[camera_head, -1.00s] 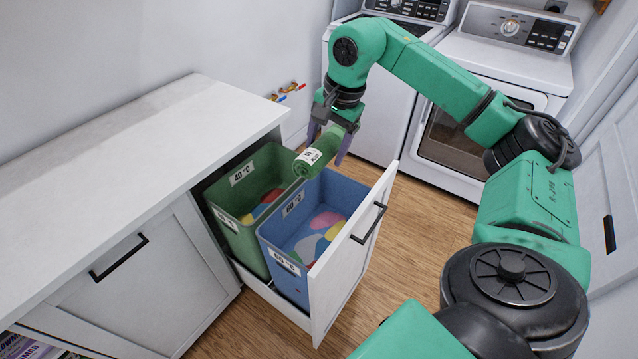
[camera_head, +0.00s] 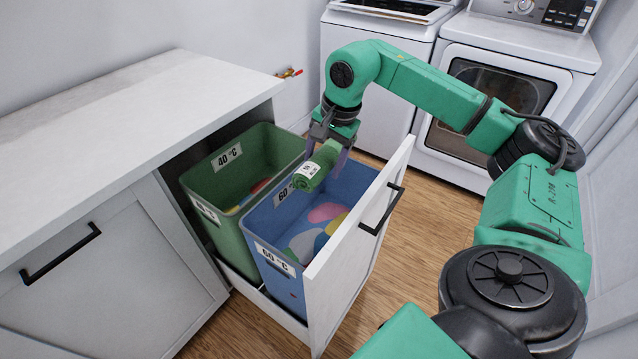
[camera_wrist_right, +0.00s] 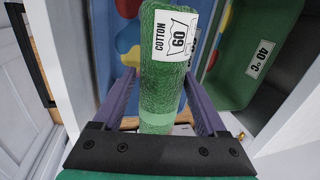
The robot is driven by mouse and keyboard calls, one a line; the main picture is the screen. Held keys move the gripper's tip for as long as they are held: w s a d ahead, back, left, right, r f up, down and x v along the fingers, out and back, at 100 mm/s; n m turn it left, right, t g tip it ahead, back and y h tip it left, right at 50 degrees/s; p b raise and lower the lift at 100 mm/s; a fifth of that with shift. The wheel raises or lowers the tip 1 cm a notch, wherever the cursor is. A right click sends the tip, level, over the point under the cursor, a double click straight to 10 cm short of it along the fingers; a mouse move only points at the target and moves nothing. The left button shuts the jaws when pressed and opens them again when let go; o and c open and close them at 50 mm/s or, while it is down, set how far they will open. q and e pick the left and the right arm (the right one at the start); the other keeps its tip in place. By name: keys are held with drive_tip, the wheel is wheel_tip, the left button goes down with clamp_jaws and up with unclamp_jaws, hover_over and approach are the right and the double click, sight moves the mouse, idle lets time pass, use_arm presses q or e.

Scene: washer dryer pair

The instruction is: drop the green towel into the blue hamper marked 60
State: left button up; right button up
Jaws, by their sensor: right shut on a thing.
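The green towel (camera_head: 318,166) is a roll with a white label. In the right wrist view the towel (camera_wrist_right: 162,75) has a tag reading COTTON 60. My right gripper (camera_head: 327,150) is shut on it and holds it over the back part of the blue hamper (camera_head: 272,222). The blue hamper is marked 60 °C and holds several colored pieces; it also shows in the right wrist view (camera_wrist_right: 126,32). The towel hides part of its rear label. My left gripper is not in view.
A green hamper (camera_head: 202,180) marked 40 °C stands left of the blue one in the same pull-out drawer. The drawer front (camera_head: 345,262) rises at the right. A white counter (camera_head: 130,110) is at left; washer and dryer (camera_head: 505,90) stand behind.

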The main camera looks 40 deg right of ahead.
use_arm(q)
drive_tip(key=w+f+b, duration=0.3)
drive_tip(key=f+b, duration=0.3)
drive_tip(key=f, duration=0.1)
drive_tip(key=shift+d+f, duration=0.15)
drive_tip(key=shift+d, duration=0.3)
use_arm(e)
drive_tip(key=s+d+x, duration=0.1)
drive_tip(key=s+x, duration=0.1)
drive_tip(key=x, duration=0.9)
drive_tip(key=shift+s+f, duration=0.2)
drive_tip(key=shift+f, duration=0.35)
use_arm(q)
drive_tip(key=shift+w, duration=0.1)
use_arm(e)
drive_tip(key=o, duration=1.6)
drive_tip(key=shift+c, duration=0.2)
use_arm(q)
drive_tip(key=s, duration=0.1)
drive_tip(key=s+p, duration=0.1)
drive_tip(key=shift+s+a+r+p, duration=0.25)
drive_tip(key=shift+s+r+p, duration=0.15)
use_arm(e)
drive_tip(key=a+v, duration=0.1)
drive_tip(key=v, duration=1.3)
drive_tip(key=shift+d+r, duration=0.3)
drive_tip(key=shift+d, duration=0.05)
drive_tip(key=shift+s, duration=0.1)
